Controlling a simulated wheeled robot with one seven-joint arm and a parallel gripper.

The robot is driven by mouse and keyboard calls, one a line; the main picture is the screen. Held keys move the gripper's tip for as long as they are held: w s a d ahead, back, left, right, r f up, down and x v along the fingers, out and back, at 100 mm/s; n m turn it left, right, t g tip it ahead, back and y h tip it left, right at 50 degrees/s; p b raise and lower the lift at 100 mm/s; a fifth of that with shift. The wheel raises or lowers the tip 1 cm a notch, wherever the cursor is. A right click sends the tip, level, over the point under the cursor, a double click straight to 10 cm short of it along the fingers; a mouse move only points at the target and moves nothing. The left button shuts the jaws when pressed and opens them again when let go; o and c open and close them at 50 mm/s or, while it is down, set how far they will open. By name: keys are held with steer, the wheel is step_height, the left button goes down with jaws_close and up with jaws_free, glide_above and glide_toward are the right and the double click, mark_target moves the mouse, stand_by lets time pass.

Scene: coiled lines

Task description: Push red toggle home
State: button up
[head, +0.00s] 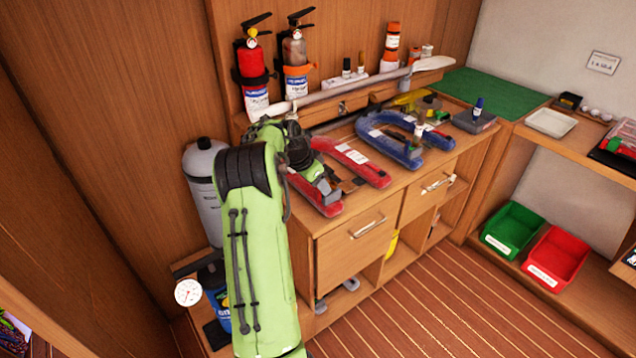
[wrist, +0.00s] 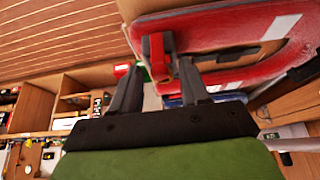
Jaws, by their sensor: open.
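In the wrist view a red toggle (wrist: 167,43) with a dark grey body beside it sits at the edge of a red curved body (wrist: 228,38). My gripper (wrist: 160,68) shows two dark fingers, open and apart. The toggle appears in line with the gap between the fingertips; I cannot tell whether they touch it. In the head view the red U-shaped body (head: 352,157) lies on the wooden cabinet top, partly hidden by my green arm. I cannot make out the toggle there.
A blue U-shaped body (head: 392,143) lies behind the red one. A long pale paddle (head: 360,92) crosses the back, near two extinguishers (head: 252,73) (head: 295,68). A grey cylinder (head: 204,185) stands left of my arm. The floor in front of the cabinet is clear.

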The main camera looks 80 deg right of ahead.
steer(key=p+v, duration=0.2)
steer(key=v, duration=1.3)
steer(key=shift+a+r+p, duration=0.25)
steer(key=shift+r+p, duration=0.05)
steer(key=shift+p, duration=0.05)
steer(key=shift+w, duration=0.1)
